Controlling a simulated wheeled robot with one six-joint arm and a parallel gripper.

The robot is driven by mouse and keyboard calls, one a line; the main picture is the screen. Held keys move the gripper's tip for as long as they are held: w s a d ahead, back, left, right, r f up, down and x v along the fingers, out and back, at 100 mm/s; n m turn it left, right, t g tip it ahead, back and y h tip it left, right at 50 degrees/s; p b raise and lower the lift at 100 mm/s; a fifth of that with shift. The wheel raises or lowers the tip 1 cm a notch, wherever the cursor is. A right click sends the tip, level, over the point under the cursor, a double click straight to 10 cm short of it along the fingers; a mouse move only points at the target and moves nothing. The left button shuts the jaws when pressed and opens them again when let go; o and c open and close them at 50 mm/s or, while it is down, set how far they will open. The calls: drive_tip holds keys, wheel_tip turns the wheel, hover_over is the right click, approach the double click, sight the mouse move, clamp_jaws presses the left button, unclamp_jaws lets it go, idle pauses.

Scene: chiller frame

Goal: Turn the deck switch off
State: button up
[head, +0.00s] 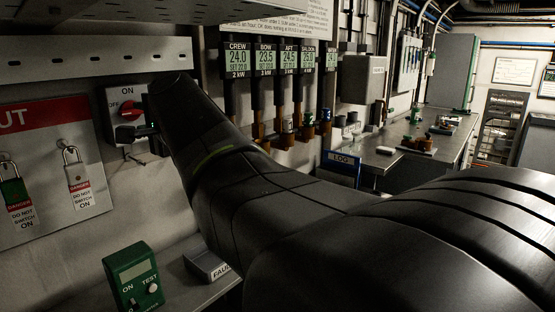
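A pale switch box (114,92) with a red knob (131,108) is on the wall at left. It is marked ON at the top and OFF at the left. No deck name shows on it, and my arm covers its right side. The knob is partly covered, so I cannot tell which mark it points to. My gripper (138,133) is at the lower right of the box, close to the knob. Its fingers are dark and mostly hidden by my arm. I cannot tell whether they touch the knob or how far apart they are.
A red-topped lockout board (50,185) with padlocks and danger tags hangs at left. A green tester (134,277) and a grey tray marked FAUL (207,264) sit on the lower shelf. Labelled temperature displays (265,58) with pipework line the wall. A bench (430,145) stands farther back.

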sight(129, 113)
drive_tip(key=p+x, duration=0.1)
drive_tip(key=x, duration=0.6)
drive_tip(key=shift+w, duration=0.15)
drive_tip(key=shift+r+m+p, duration=0.25)
drive_tip(key=shift+m+p, duration=0.45)
drive_tip(key=shift+d+r+m+p, duration=0.15)
drive_tip(key=shift+r+m+p, duration=0.05)
drive_tip(key=shift+m+p, duration=0.6)
drive_tip(key=shift+f+m+p, duration=0.1)
drive_tip(key=shift+m+p, duration=0.3)
drive_tip(key=shift+m, duration=0.6)
